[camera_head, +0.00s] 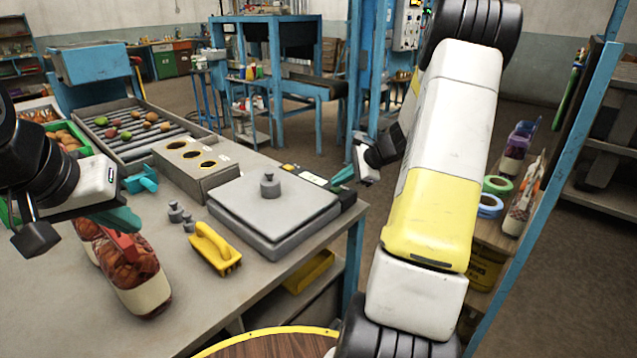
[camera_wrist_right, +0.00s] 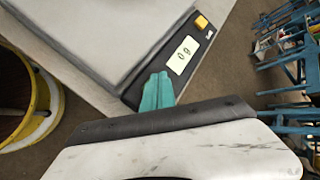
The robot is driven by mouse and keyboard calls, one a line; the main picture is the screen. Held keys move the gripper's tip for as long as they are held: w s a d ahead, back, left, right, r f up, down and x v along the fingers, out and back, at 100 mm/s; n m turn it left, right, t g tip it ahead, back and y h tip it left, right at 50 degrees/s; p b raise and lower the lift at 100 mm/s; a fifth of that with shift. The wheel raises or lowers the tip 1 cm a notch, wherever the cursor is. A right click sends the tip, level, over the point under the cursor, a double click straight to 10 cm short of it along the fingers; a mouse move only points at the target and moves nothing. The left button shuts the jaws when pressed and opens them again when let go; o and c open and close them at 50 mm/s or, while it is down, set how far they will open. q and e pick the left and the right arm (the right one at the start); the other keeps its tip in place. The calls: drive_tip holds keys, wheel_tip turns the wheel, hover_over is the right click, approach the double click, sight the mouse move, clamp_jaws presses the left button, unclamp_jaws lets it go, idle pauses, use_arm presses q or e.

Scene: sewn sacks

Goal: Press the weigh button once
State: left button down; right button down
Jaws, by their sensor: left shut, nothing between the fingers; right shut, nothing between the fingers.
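The bench scale (camera_head: 255,222) has a flat grey plate with a small grey weight (camera_head: 270,185) standing on it. Its dark panel runs along the far right side. The orange-yellow weigh button (camera_wrist_right: 202,22) sits at the panel's far end, beside a white display (camera_wrist_right: 182,56) that seems to read 0 g. My right gripper (camera_head: 343,176) is shut and empty at the panel's near end. In the right wrist view its teal fingertips (camera_wrist_right: 158,88) are on the other side of the display from the button, apart from it. My left gripper (camera_head: 122,218) is shut and empty above the table's left side.
A yellow-handled brush (camera_head: 215,248), small grey weights (camera_head: 180,212) and filled net sacks (camera_head: 135,275) are on the table near the scale. A grey box with holes (camera_head: 195,165) stands behind. A round wooden top with yellow rim (camera_head: 275,343) is in front.

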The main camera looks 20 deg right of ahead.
sight(340, 190)
drive_tip(key=shift+f, duration=0.45)
drive_tip(key=shift+r, duration=0.1)
idle(0.4)
drive_tip(key=shift+r, duration=0.8)
drive_tip(key=shift+r, duration=2.55)
